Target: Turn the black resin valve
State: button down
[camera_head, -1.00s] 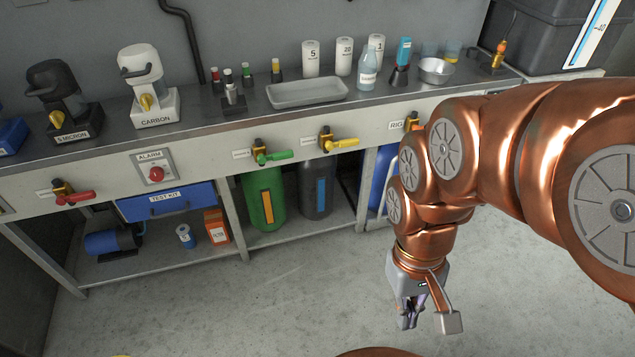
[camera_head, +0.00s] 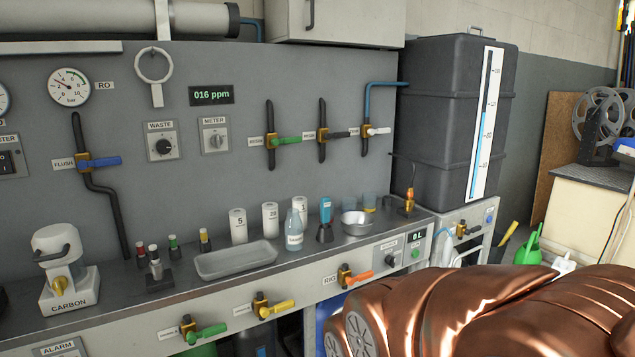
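A valve with a black lever (camera_head: 338,134) and a brass body is on the grey back wall panel, on a dark vertical pipe. Its lever points right, about level. The small label to its left is too small to read surely. A green-lever valve (camera_head: 287,140) is to its left and a white-lever valve (camera_head: 378,130) to its right, each on its own pipe. My gripper is out of view. Only my copper arm shows at the lower right, well below and to the right of the black lever.
The counter holds a tray (camera_head: 236,261), bottles and a metal bowl (camera_head: 356,222) below the valves. Green (camera_head: 207,331), yellow (camera_head: 276,309) and orange (camera_head: 357,277) levers stick out along its front. A dark tank (camera_head: 440,120) stands right. The wall before the black lever is clear.

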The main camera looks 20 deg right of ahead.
aim_at(327, 136)
jog(key=z, duration=1.9)
jog(key=i, duration=1)
jog(key=u, duration=2.75)
